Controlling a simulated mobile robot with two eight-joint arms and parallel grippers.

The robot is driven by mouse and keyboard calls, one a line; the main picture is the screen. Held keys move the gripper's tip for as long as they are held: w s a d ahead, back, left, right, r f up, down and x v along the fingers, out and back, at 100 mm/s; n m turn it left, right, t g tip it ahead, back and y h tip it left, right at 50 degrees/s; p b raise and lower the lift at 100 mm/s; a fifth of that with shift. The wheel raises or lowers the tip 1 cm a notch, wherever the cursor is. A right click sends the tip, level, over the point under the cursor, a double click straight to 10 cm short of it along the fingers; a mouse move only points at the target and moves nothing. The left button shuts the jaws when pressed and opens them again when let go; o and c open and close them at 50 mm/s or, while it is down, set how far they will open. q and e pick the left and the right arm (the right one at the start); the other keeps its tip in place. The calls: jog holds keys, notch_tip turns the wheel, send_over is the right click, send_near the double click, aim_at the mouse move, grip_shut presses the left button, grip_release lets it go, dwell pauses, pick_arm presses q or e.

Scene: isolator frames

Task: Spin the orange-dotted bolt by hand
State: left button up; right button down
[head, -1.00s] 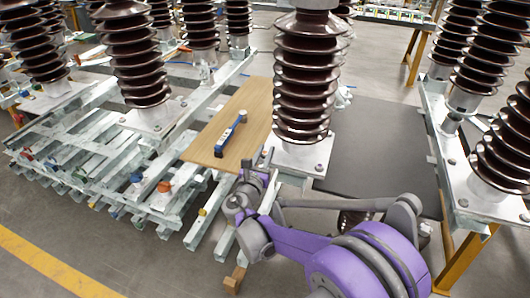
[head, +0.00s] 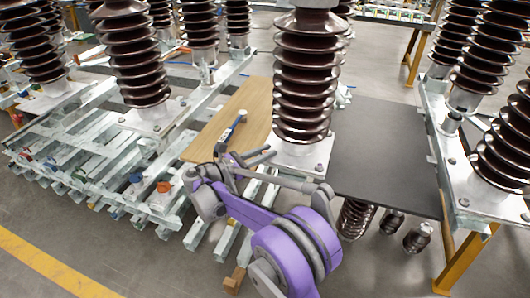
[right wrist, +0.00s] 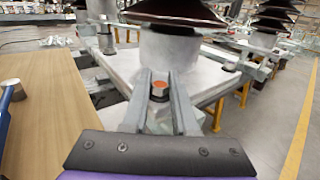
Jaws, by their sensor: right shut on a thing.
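The orange-dotted bolt (right wrist: 160,88) shows in the right wrist view, upright at the near edge of a pale metal base plate. Its orange top faces up and its sides look dark. My right gripper (right wrist: 161,101) is shut on it, with one grey finger on each side. In the head view my right gripper (head: 263,156) reaches the left edge of the base plate (head: 302,156) under the central brown insulator (head: 303,85). The bolt cannot be made out there behind the fingers. My left gripper is in neither view.
A blue-handled tool (head: 232,130) lies on the wooden board (head: 250,108) left of the gripper. Galvanised beams (head: 150,200) spread at the left, with a reddish-orange cap (head: 163,187) on them. A dark panel (head: 385,150) is at the right. More insulators stand around.

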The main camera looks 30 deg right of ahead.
jog(key=shift+m+g+y, duration=0.25)
jog(key=shift+m+g, duration=0.85)
jog(key=shift+g, duration=0.6)
jog(key=shift+m+g+y, duration=0.25)
jog(key=shift+m+g, duration=0.85)
jog(key=shift+g, duration=0.6)
jog(key=shift+g, duration=0.3)
jog(key=c, duration=0.7)
grip_release()
jog(key=shift+a, duration=0.1)
